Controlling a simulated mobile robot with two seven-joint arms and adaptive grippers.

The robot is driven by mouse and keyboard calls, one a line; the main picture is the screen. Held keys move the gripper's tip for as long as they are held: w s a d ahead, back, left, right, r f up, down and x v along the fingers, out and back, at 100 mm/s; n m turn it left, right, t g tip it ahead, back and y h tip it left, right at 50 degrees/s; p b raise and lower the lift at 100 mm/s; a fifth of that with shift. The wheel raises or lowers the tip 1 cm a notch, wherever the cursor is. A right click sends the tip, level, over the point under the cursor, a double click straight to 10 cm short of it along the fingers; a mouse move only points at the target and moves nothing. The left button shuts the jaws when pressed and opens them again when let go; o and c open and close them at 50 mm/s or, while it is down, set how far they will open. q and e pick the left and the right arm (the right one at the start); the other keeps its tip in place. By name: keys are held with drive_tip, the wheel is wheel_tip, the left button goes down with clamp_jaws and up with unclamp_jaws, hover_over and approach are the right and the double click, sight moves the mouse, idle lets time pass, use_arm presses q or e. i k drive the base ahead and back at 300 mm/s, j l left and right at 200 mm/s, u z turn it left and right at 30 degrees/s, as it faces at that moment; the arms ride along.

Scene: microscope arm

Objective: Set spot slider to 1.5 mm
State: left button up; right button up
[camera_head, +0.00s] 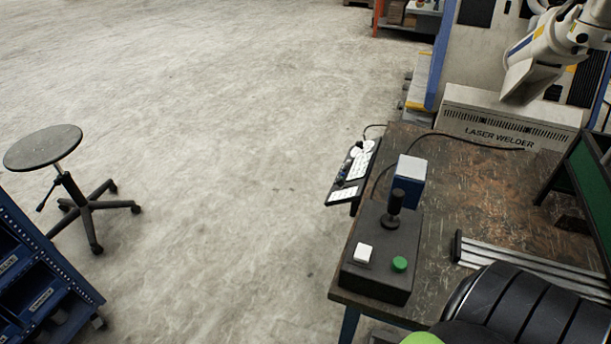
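A small dark control panel with white keys (358,165) hangs at the table's left edge in the head view. I cannot make out a spot slider or any scale marks on it; the details are too small. A white machine arm with a blue-and-yellow band (545,50) hangs at the upper right, above the white case (507,121) marked LASER WELDER. Neither of my grippers shows.
On the worn brown table (478,192), a black joystick box (384,240) with white and green buttons stands near the front left corner. A blue-and-white box (409,177) stands behind it. Metal rails (530,262) lie right. A stool (44,147) stands left; floor between is clear.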

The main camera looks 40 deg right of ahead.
sight(339, 181)
drive_tip(key=i+j+z, duration=0.1)
drive_tip(key=i+j, duration=0.3)
drive_tip(key=i+j+z, duration=0.1)
drive_tip(key=i+j, duration=0.3)
drive_tip(key=j, duration=0.15)
drive_tip(key=i+j+z, duration=0.1)
drive_tip(key=i+j, duration=0.3)
drive_tip(key=j, duration=0.15)
drive_tip(key=i+z, duration=0.15)
drive_tip(key=z, duration=0.25)
drive_tip(key=i+l+z, duration=0.1)
drive_tip(key=z, duration=0.3)
drive_tip(key=i+z, duration=0.2)
drive_tip(key=z, duration=0.2)
drive_tip(key=i+j+z, duration=0.15)
drive_tip(key=z, duration=0.25)
drive_tip(key=i+j+z, duration=0.1)
drive_tip(key=z, duration=0.3)
